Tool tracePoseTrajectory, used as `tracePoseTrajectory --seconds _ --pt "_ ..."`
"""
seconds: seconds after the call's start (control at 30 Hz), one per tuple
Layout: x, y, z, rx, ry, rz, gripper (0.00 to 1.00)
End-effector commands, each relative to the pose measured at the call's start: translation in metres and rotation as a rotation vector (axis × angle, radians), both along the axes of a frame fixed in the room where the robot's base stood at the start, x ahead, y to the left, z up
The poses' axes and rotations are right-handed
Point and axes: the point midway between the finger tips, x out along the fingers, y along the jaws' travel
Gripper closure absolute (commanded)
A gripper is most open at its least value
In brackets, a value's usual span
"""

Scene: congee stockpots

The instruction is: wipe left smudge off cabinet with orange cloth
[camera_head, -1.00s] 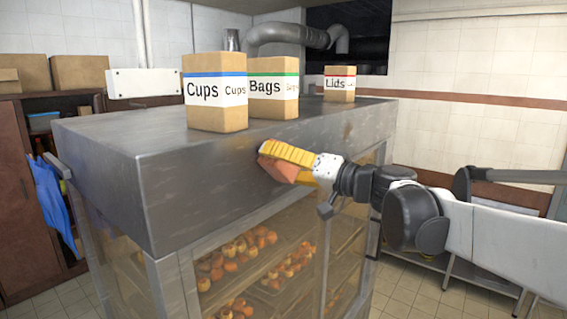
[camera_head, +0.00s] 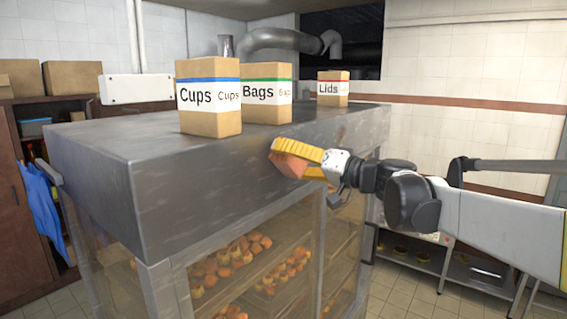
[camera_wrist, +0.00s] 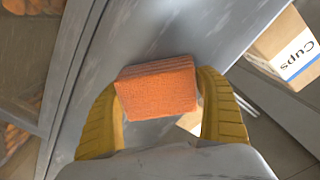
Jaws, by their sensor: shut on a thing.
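The metal cabinet (camera_head: 200,165) has a grey top band above glass doors. The orange cloth (camera_head: 288,165) is a thick folded block against or very near the front face of that band, below and right of the Bags box. My gripper (camera_head: 300,155), with yellow fingers, is shut on the cloth. In the wrist view the cloth (camera_wrist: 157,88) sits between both fingers, with the grey metal right behind it. A faint brownish smudge (camera_head: 341,132) shows on the band to the right of my gripper. I cannot make out a left smudge; the cloth and fingers hide part of the face.
Cardboard boxes marked Cups (camera_head: 209,118), Bags (camera_head: 266,110) and Lids (camera_head: 333,97) stand on the cabinet top. Trays of food (camera_head: 235,262) show behind the glass. A blue cloth (camera_head: 42,205) hangs at the left. A low metal shelf (camera_head: 430,265) stands at the right.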

Motion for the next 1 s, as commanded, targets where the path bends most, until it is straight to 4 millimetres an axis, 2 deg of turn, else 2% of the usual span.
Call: tracePoseTrajectory --seconds 0.27,0.5,0.77,1.0 --pt "0.01 -0.007 0.0 0.0 0.0 0.0 0.42" --pt "0.025 -0.021 0.0 0.0 0.0 -0.001 0.42" --pt "0.033 -0.027 0.0 0.0 0.0 0.0 0.42" --pt "0.048 -0.042 0.0 0.001 0.0 -0.001 0.42"
